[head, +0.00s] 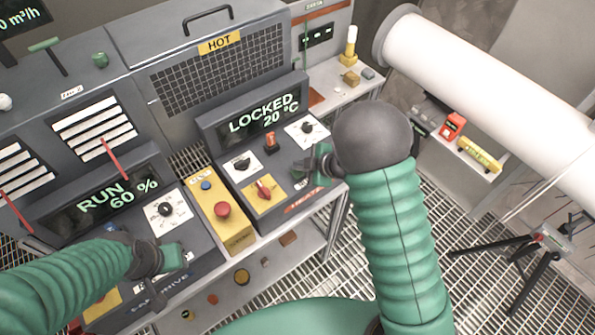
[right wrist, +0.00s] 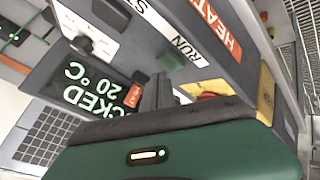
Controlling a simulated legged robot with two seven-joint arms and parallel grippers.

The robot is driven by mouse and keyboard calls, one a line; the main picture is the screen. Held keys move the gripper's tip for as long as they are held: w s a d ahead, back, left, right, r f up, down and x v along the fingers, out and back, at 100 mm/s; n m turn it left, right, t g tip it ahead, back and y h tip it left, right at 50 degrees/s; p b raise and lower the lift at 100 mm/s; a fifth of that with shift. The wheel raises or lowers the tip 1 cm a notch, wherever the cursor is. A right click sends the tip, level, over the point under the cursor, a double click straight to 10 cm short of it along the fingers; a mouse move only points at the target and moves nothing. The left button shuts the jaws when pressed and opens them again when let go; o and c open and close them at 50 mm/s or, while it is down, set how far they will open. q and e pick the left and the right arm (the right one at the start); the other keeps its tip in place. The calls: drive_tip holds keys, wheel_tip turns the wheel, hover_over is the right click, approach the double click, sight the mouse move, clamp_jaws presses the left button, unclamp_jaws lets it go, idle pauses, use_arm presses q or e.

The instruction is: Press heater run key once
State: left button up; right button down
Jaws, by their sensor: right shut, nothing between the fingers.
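The heater console (head: 233,189) has a display (head: 262,116) reading LOCKED 20 °C; the display shows upside down in the right wrist view (right wrist: 92,88). A red HEATER label (head: 304,201) sits at its front edge. In the right wrist view, a grey-green key (right wrist: 170,60) lies beside the RUN label (right wrist: 189,50); in the head view my right gripper hides this spot. My right gripper (head: 312,163) is shut and empty, low over the console's right part, its fingers (right wrist: 157,92) close to the key. I cannot tell whether they touch. My left gripper (head: 172,259) is over the left console.
A red-orange switch (head: 271,140), a dial (head: 307,127) and a red rotary switch (head: 264,189) are close to my right gripper. A yellow box (head: 237,240) with a red button (head: 222,209) stands between the consoles. A white pipe (head: 480,80) runs at right.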

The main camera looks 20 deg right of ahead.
sight(300, 174)
drive_tip(key=shift+f, duration=0.1)
drive_tip(key=shift+f, duration=0.25)
drive_tip(key=shift+s+f+b, duration=0.1)
drive_tip(key=shift+f+b, duration=0.4)
drive_tip(key=shift+b, duration=0.05)
idle(0.5)
drive_tip(key=shift+r+p, duration=0.9)
wheel_tip(300, 174, up, 5)
drive_tip(key=p, duration=0.5)
drive_tip(key=shift+r, duration=0.15)
